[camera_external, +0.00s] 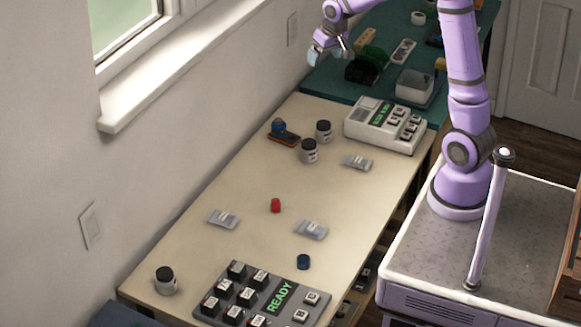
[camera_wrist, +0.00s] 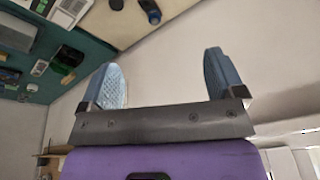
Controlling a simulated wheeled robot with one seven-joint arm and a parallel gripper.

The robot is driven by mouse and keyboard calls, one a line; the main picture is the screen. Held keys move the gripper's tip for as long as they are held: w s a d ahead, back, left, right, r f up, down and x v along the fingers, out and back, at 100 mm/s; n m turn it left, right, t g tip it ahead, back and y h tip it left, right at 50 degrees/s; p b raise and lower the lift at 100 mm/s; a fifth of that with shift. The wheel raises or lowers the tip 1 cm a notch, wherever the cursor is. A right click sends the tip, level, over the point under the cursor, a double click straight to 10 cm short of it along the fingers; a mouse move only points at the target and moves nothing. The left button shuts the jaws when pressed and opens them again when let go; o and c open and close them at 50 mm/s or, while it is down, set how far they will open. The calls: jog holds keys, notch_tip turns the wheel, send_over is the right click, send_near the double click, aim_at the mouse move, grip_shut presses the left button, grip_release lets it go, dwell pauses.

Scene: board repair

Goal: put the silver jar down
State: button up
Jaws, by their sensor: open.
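Three silver-grey jars with black lids stand upright on the cream table (camera_external: 255,178). Two are close together near its back, a rear jar (camera_external: 324,132) and a front jar (camera_external: 309,152). The third jar (camera_external: 165,282) stands at the near left corner. I cannot tell which one is the task's silver jar. My gripper (camera_external: 328,54) is raised over the left side of the green table, away from all three jars. In the wrist view my gripper (camera_wrist: 165,78) has its blue fingers wide apart with nothing between them.
A white keypad device (camera_external: 385,126) stands at the cream table's back right. A grey keypad marked READY (camera_external: 262,298) lies at the front. Silver packets, a red piece (camera_external: 276,205) and a blue cap (camera_external: 303,262) lie between, with bare tabletop around them. The wall and window sill (camera_external: 180,65) border the left.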

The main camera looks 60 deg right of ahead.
jog(key=s+a+r+n+t, duration=0.1)
jog(key=s+a+r+n, duration=0.1)
jog(key=s+a+r, duration=0.85)
jog(key=s+a+n, duration=0.1)
jog(key=s+a, duration=0.1)
jog(key=s, duration=0.7)
jog(key=s+a+n+t, duration=0.1)
jog(key=s+a+n, duration=0.1)
jog(key=s, duration=0.7)
jog(key=shift+s+a+y, duration=0.25)
jog(key=shift+y, duration=0.05)
jog(key=shift+o, duration=0.4)
jog(key=shift+r, duration=0.1)
